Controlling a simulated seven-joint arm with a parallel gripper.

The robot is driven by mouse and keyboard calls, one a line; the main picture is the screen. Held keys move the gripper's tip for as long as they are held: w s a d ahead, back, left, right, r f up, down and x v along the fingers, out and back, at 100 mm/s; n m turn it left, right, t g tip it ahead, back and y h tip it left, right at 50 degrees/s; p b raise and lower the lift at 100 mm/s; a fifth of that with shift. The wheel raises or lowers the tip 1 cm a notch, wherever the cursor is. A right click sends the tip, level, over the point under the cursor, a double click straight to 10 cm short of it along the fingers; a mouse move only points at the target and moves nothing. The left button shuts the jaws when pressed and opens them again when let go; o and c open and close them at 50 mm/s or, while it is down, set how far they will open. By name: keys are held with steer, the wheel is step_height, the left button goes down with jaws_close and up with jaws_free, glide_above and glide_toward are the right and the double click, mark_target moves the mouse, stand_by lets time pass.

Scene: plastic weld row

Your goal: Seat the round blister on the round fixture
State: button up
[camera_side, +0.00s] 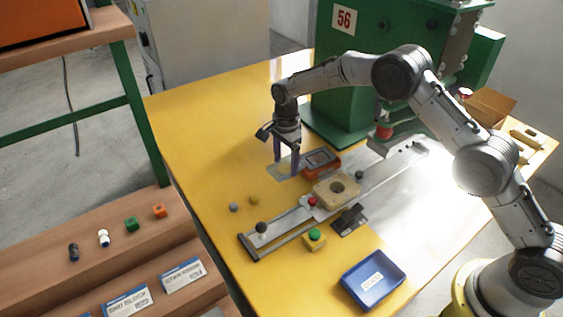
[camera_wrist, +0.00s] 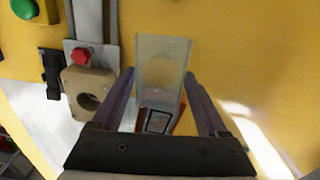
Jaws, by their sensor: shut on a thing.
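The round blister (camera_wrist: 162,48) is a clear, pale sheet with a round outline in it. It shows faintly in the side view (camera_side: 280,171), below my fingertips. My gripper (camera_side: 286,160) is shut on it, with a purple finger at each side in the wrist view (camera_wrist: 158,80). The round fixture (camera_side: 324,189) is a tan block with a round dark hole, on the metal slide right of and nearer than my gripper. In the wrist view the fixture (camera_wrist: 100,78) is left of the blister and apart from it. I cannot tell the blister's exact height.
A red-orange fixture with a rectangular recess (camera_side: 321,161) lies close to the right of my gripper. A red button (camera_side: 312,201), a green button (camera_side: 315,235) and a blue tray (camera_side: 374,280) are nearer. A green press (camera_side: 345,95) stands behind. The left table top is mostly clear.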

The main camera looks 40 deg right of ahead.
steer(key=s+d, duration=0.9)
steer(key=s, duration=0.3)
steer(key=shift+d+m, duration=0.2)
steer(key=shift+m, duration=0.2)
steer(key=shift+f, duration=1.25)
stand_by(1.6)
steer(key=o, duration=0.9)
steer(key=shift+c, duration=1.1)
